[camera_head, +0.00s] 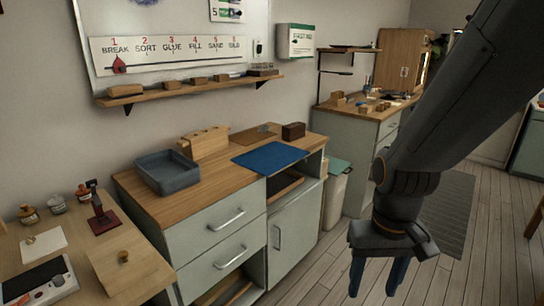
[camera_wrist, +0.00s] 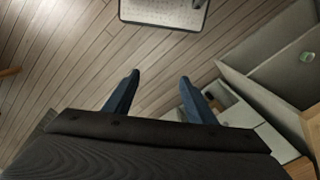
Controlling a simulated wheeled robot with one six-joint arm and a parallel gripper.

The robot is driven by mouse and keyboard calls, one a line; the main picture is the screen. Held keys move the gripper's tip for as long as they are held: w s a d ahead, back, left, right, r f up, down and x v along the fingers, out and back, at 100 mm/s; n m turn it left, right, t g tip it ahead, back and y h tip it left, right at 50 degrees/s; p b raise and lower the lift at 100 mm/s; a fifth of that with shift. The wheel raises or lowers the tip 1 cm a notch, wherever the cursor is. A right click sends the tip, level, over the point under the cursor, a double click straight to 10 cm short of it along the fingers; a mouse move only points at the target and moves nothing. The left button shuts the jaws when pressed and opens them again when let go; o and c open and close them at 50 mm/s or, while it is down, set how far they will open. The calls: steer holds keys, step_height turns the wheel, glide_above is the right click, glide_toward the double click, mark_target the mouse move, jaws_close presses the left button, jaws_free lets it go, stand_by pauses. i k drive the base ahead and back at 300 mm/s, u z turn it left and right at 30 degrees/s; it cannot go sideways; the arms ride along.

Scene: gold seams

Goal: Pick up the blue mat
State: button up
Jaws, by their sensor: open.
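The blue mat (camera_head: 270,158) lies flat on the wooden top of the grey-green cabinet in the head view, near its right end. My gripper (camera_head: 378,279) hangs at the right of the head view, in front of the floor, pointing down. It is apart from the mat, to the right of it and lower in the picture. In the wrist view my gripper (camera_wrist: 160,84) shows two blue fingers spread apart with nothing between them. I cannot make out the mat in the wrist view.
A grey-blue tray (camera_head: 167,173), a wooden holder (camera_head: 205,142) and a dark brown block (camera_head: 293,131) share the cabinet top (camera_head: 223,184) with the mat. A bin (camera_head: 336,190) stands at the cabinet's right end. A wall shelf (camera_head: 190,90) hangs above. The wooden floor below my gripper looks clear.

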mark_target(266, 160)
steer(key=z, duration=0.45)
steer(key=k, duration=1.15)
steer(key=z, duration=1.1)
steer(key=i, duration=3.4)
steer(key=u, duration=0.45)
steer(key=i, duration=1.1)
steer(key=u, duration=2)
steer(key=i, duration=0.95)
steer(key=u, duration=0.75)
